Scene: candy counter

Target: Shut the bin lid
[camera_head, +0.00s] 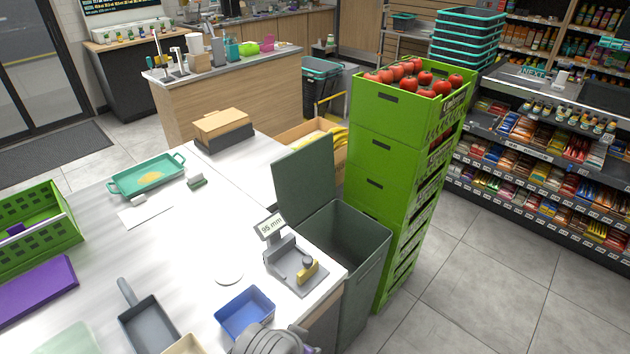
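The grey-green bin (372,275) stands on the floor against the right end of the white counter. Its lid (304,181) is open and stands nearly upright at the bin's far left edge. The bin's dark mouth is uncovered, and its bottom cannot be seen. A grey rounded part of my own arm shows at the bottom edge, left of the bin and apart from the lid. No gripper fingers can be made out in this view.
Stacked green crates (397,155) with tomatoes stand close behind and right of the bin. Floor at right is clear.

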